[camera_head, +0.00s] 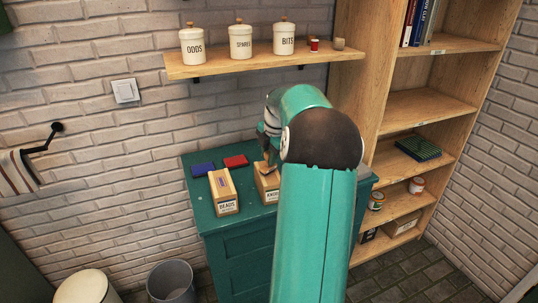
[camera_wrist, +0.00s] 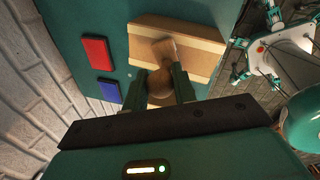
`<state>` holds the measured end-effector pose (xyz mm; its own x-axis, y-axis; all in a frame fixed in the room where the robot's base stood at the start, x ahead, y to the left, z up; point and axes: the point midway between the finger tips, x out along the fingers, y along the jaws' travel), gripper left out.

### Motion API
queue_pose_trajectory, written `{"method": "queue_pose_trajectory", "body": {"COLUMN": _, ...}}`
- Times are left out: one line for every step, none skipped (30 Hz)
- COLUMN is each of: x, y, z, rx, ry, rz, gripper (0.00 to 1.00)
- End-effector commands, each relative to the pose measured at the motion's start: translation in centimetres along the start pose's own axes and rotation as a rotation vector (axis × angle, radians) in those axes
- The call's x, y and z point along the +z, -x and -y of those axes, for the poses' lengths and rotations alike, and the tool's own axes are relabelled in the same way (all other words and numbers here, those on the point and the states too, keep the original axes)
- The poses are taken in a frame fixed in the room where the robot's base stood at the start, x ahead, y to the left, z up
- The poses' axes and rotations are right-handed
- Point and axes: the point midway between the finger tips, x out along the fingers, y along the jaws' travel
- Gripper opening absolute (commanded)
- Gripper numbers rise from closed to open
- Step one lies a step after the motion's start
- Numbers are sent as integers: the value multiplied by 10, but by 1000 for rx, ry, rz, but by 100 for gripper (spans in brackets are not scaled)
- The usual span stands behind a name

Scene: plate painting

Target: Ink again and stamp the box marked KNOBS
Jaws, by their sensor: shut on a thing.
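The KNOBS box (camera_head: 268,194) is a wooden box with a white label, standing on the green cabinet (camera_head: 252,231). In the wrist view its tan top (camera_wrist: 200,50) lies beyond the fingers. My gripper (camera_wrist: 160,88) is shut on the wooden handle of a stamp (camera_wrist: 164,52), over the KNOBS box. I cannot tell whether the stamp's face touches the box, and I cannot see its ink. A red ink pad (camera_head: 236,161) and a blue ink pad (camera_head: 203,169) lie behind the boxes, apart from the stamp. My arm hides part of the cabinet top.
A BEADS box (camera_head: 228,207) stands just left of the KNOBS box. A wall shelf (camera_head: 240,64) with labelled jars hangs above. A tall wooden bookcase (camera_head: 415,104) stands at the right. Bins, one of them grey (camera_head: 171,283), stand on the floor at the left.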

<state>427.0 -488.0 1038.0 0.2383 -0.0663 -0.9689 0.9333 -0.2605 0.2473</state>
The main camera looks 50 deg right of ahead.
Motion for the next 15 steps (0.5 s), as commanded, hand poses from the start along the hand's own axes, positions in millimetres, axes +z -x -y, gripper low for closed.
{"method": "queue_pose_trajectory", "body": {"x": 0, "y": 0, "z": 0, "rx": 0, "ry": 0, "rz": 0, "gripper": 12}}
{"method": "queue_pose_trajectory", "body": {"x": 0, "y": 0, "z": 0, "rx": 0, "ry": 0, "rz": 0, "gripper": 12}}
{"method": "queue_pose_trajectory", "body": {"x": 0, "y": 0, "z": 0, "rx": 0, "ry": 0, "rz": 0, "gripper": 12}}
{"method": "queue_pose_trajectory", "body": {"x": 0, "y": 0, "z": 0, "rx": 0, "ry": 0, "rz": 0, "gripper": 12}}
{"method": "queue_pose_trajectory", "body": {"x": 0, "y": 0, "z": 0, "rx": 0, "ry": 0, "rz": 0, "gripper": 12}}
{"method": "queue_pose_trajectory", "body": {"x": 0, "y": 0, "z": 0, "rx": 0, "ry": 0, "rz": 0, "gripper": 12}}
{"method": "queue_pose_trajectory", "body": {"x": 0, "y": 0, "z": 0, "rx": 0, "ry": 0, "rz": 0, "gripper": 12}}
{"method": "queue_pose_trajectory", "body": {"x": 0, "y": -1, "z": 0, "rx": 0, "ry": 0, "rz": 0, "gripper": 12}}
{"method": "queue_pose_trajectory", "body": {"x": 0, "y": -1, "z": 0, "rx": 0, "ry": 0, "rz": 0, "gripper": 12}}
{"method": "queue_pose_trajectory", "body": {"x": 0, "y": -2, "z": 0, "rx": 0, "ry": 0, "rz": 0, "gripper": 12}}
{"method": "queue_pose_trajectory", "body": {"x": 0, "y": -2, "z": 1, "rx": 0, "ry": 0, "rz": 0, "gripper": 12}}
{"method": "queue_pose_trajectory", "body": {"x": 0, "y": -2, "z": 1, "rx": 0, "ry": 0, "rz": 0, "gripper": 12}}
{"method": "queue_pose_trajectory", "body": {"x": 0, "y": -3, "z": 1, "rx": 0, "ry": 0, "rz": 0, "gripper": 12}}
{"method": "queue_pose_trajectory", "body": {"x": 0, "y": -3, "z": 1, "rx": 0, "ry": 0, "rz": 0, "gripper": 12}}
{"method": "queue_pose_trajectory", "body": {"x": 0, "y": -3, "z": 1, "rx": 0, "ry": 0, "rz": 0, "gripper": 12}}
